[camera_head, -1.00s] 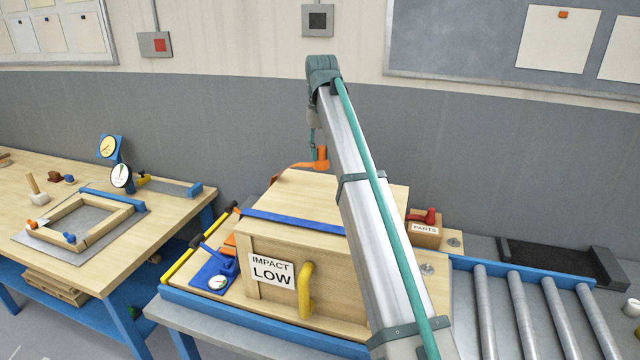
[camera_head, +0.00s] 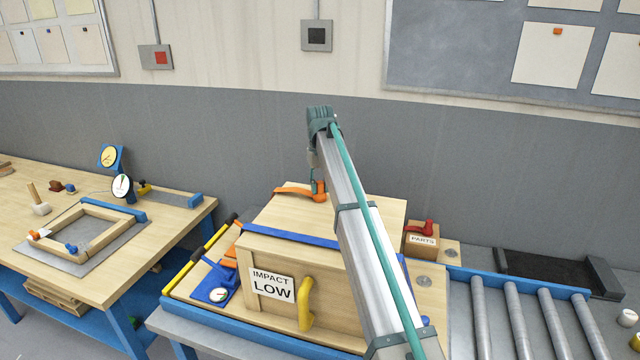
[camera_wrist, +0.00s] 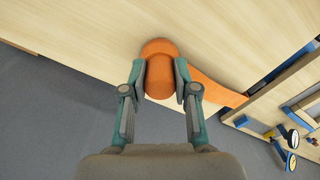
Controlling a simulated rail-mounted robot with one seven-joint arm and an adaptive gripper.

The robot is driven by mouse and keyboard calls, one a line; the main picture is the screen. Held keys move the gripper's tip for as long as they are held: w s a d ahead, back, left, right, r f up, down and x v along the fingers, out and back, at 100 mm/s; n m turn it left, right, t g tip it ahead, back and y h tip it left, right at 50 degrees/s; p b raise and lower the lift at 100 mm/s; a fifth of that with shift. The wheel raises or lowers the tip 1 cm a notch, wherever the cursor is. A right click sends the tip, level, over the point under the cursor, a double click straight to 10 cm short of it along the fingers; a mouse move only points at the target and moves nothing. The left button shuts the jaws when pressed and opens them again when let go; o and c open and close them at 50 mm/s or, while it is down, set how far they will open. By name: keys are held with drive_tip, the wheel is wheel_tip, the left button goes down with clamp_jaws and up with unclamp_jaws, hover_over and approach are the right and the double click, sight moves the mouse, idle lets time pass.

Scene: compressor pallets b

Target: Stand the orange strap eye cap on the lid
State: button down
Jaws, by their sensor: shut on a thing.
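The orange strap eye cap (camera_head: 319,191) is a short, rounded orange piece between my gripper's fingers (camera_head: 317,181). In the wrist view the cap (camera_wrist: 158,68) sits between both fingertips (camera_wrist: 161,82), over the pale wooden lid. An orange strap (camera_head: 291,192) runs left from the cap in the head view; it shows at the right of the cap in the wrist view (camera_wrist: 221,92). The lid (camera_head: 350,210) is the flat wooden top of the crate. The cap is at or just above the lid near its back edge; I cannot tell if it touches.
A blue strip (camera_head: 291,234) crosses the lid toward its front. The crate front has an "IMPACT LOW" sign (camera_head: 272,285) and a yellow handle (camera_head: 306,304). A parts box (camera_head: 421,239) with a red item stands right of the crate, and rollers (camera_head: 502,315) lie beyond.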

sight(320, 181)
drive_tip(key=shift+f, duration=0.1)
drive_tip(key=c, duration=0.9)
unclamp_jaws()
wheel_tip(320, 181, up, 12)
drive_tip(key=b, duration=0.3)
drive_tip(key=shift+b, duration=0.3)
